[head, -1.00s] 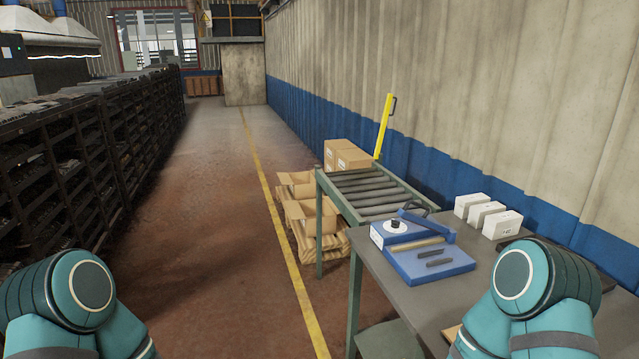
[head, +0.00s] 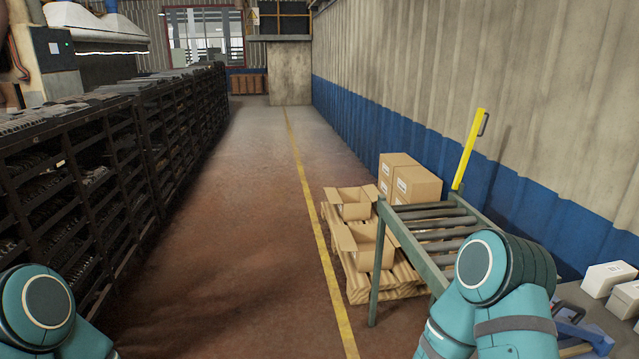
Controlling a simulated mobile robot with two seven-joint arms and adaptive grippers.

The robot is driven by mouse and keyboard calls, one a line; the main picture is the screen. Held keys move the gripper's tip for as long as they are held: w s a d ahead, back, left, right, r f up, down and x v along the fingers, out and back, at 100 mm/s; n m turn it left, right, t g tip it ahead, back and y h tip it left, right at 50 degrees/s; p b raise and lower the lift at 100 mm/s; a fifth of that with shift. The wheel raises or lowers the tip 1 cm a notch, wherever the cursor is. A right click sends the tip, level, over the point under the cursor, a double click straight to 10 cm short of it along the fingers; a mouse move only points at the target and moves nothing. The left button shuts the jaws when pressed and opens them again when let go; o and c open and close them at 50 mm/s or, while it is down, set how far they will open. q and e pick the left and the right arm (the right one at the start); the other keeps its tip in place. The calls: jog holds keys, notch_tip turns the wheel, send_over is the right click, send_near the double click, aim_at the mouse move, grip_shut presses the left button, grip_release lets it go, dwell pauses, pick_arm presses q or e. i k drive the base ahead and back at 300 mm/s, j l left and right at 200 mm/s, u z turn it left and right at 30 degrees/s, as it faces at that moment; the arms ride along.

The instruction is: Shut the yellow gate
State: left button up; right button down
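The yellow gate (head: 467,150) is a narrow yellow bar with a dark handle (head: 484,124) near its top. It stands up, tilted slightly to the right, at the far right side of the roller conveyor (head: 437,226), near the wall. My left arm shows at the lower left and my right arm at the lower right, in front of part of the conveyor and the bench. Neither gripper is in view. Both arms are well short of the gate.
Closed cartons (head: 416,185) stand behind the conveyor. Open cartons (head: 366,244) sit on a pallet (head: 390,285) left of it. White boxes (head: 607,278) lie on the bench at right. Dark racks (head: 100,175) line the left. The aisle floor (head: 235,215) between is clear.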

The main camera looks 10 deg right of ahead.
aim_at(481, 113)
jog(key=i, duration=1.5)
